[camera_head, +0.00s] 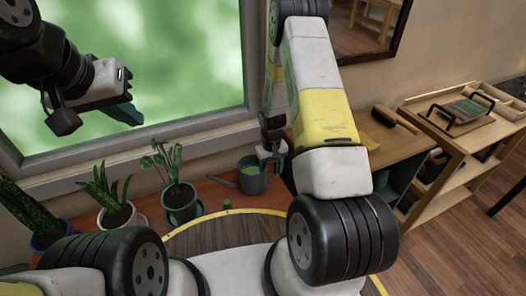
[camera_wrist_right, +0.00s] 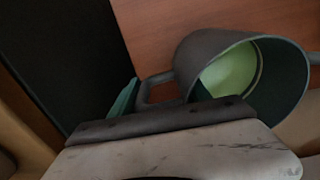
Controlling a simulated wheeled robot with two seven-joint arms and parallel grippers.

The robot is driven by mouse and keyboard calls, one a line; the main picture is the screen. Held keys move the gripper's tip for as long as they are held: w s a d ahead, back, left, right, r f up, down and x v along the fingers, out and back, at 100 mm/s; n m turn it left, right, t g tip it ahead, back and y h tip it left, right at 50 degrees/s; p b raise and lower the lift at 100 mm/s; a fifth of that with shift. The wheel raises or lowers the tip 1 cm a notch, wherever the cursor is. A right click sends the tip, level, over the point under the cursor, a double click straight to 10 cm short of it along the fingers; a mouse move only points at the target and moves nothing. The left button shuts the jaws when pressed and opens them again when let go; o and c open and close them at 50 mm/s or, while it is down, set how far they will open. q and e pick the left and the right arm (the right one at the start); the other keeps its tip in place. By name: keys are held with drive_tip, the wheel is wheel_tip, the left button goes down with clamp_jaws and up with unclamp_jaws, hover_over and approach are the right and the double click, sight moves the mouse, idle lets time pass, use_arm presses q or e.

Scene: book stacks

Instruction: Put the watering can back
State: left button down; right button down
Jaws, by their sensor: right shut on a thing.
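The grey watering can (camera_head: 252,182) stands upright on the reddish-brown wooden surface below the window, its spout pointing left. Its inside looks light green. In the right wrist view, the can (camera_wrist_right: 200,52) shows its open top, and its handle (camera_wrist_right: 148,92) runs to the fingers. My right gripper (camera_head: 272,152) is at the can's rim and handle side, shut on the can; the exact grip is partly hidden. My left gripper (camera_head: 122,112) hangs empty in front of the window, away from the can; its finger gap is not clear.
A potted plant (camera_head: 181,195) stands just left of the can, with more pots (camera_head: 118,215) further left. A wooden workbench (camera_head: 395,142) with a brush (camera_head: 396,119) and a shelf unit (camera_head: 452,165) stand at the right. A dark panel (camera_wrist_right: 65,55) is close beside the right gripper.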

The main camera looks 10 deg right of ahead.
drive_tip(key=c, duration=0.5)
unclamp_jaws()
drive_tip(key=shift+f, duration=0.1)
wheel_tip(320, 180, up, 12)
drive_tip(key=shift+f, duration=0.1)
drive_tip(key=s+a+r+m+t, duration=0.1)
drive_tip(key=s+r, duration=0.2)
drive_tip(key=r, duration=0.8)
drive_tip(key=s+a+r+t, duration=0.1)
drive_tip(key=s+r+t, duration=0.15)
drive_tip(key=r, duration=0.75)
drive_tip(key=s+a+r+t+y, duration=0.1)
drive_tip(key=s+r, duration=0.5)
drive_tip(key=s, duration=0.2)
drive_tip(key=s+r+t+y, duration=0.1)
drive_tip(key=s+r, duration=0.6)
drive_tip(key=s, duration=0.2)
drive_tip(key=shift+a+t, duration=0.35)
drive_tip(key=shift+a, duration=0.05)
